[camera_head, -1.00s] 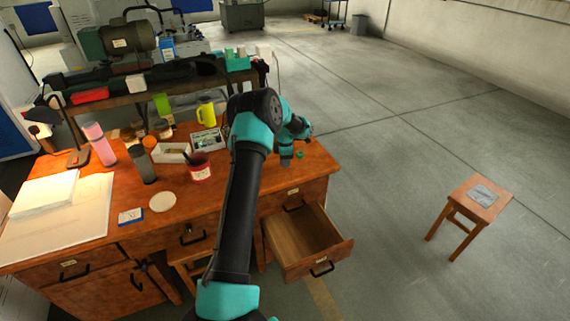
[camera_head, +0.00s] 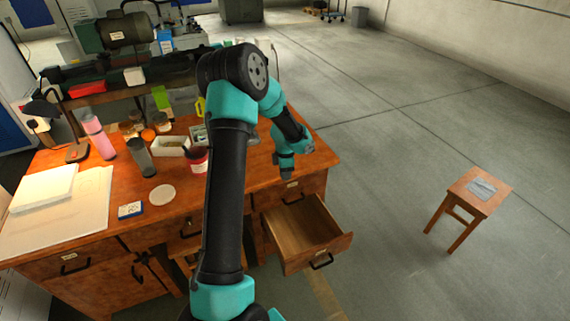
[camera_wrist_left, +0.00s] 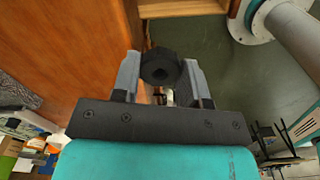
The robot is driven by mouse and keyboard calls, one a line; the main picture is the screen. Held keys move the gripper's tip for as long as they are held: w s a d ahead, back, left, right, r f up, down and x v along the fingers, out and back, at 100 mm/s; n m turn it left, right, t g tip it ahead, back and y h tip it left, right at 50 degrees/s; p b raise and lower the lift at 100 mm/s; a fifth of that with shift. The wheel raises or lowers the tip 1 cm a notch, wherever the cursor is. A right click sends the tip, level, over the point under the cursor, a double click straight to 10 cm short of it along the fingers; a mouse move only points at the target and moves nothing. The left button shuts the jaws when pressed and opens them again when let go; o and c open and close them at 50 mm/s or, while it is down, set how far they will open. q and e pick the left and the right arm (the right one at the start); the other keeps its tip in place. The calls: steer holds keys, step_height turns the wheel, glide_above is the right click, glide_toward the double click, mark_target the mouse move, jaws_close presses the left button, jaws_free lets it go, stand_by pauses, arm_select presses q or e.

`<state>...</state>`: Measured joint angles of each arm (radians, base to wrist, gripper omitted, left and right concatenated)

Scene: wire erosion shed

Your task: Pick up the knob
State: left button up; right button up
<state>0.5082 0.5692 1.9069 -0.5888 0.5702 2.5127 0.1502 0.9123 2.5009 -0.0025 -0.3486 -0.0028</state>
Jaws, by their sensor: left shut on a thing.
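A dark, faceted knob (camera_wrist_left: 160,67) sits between the two fingers of my left gripper (camera_wrist_left: 160,75) in the left wrist view. The fingers are shut on it, one at each side. In the head view my left gripper (camera_head: 287,174) points down near the front right part of the wooden desk (camera_head: 262,160), behind the open drawer. The knob cannot be made out there. My right gripper is not in view.
An open, empty-looking drawer (camera_head: 300,228) juts out from the desk's right front. A red cup (camera_head: 196,160), a white tray (camera_head: 170,146), bottles and papers stand to the left. A wooden stool (camera_head: 478,190) stands on the open floor at the right.

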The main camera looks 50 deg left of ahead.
arm_select(q)
steer(key=shift+s+d, duration=0.65)
steer(key=shift+d, duration=0.1)
